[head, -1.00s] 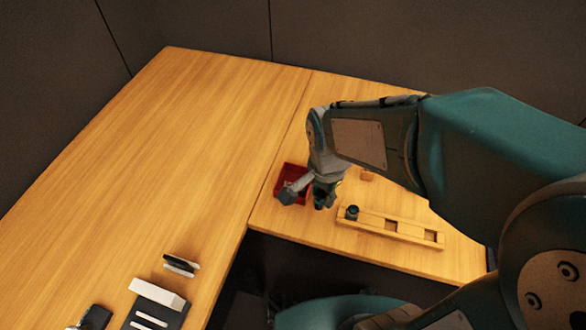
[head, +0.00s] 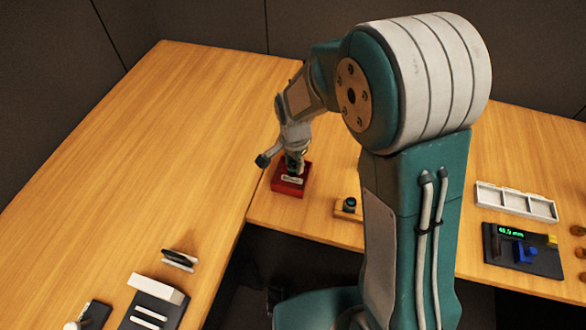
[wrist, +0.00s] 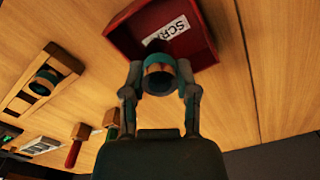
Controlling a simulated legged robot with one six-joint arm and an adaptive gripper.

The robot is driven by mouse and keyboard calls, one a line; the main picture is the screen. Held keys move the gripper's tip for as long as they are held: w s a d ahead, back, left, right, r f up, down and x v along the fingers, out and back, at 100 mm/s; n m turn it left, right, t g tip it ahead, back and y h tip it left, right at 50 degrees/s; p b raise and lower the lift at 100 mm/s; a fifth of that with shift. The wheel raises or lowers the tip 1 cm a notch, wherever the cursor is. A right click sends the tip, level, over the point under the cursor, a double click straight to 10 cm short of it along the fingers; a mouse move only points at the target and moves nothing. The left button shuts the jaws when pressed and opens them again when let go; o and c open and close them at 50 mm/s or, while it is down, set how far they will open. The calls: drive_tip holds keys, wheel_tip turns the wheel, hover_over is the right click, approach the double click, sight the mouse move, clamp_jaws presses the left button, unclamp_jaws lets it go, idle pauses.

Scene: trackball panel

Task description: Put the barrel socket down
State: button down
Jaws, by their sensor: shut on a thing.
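The barrel socket (wrist: 158,80) is a short teal and dark hollow cylinder. In the wrist view it sits between the two fingertips of my gripper (wrist: 160,74), which is shut on it. A red tray (wrist: 207,57) with a white label starting "SCR" lies beyond the socket. The held socket is hard to make out there. The exact height of the socket above the tray floor cannot be told.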

sight(293, 171)
drive_tip(key=shift+w+a+f, duration=0.15)
drive_tip(key=shift+w+f, duration=0.2)
drive_tip(key=shift+f, duration=1.65)
drive_tip(key=c, duration=0.7)
unclamp_jaws()
drive_tip(key=shift+f, duration=0.1)
drive_tip(key=shift+o, duration=0.2)
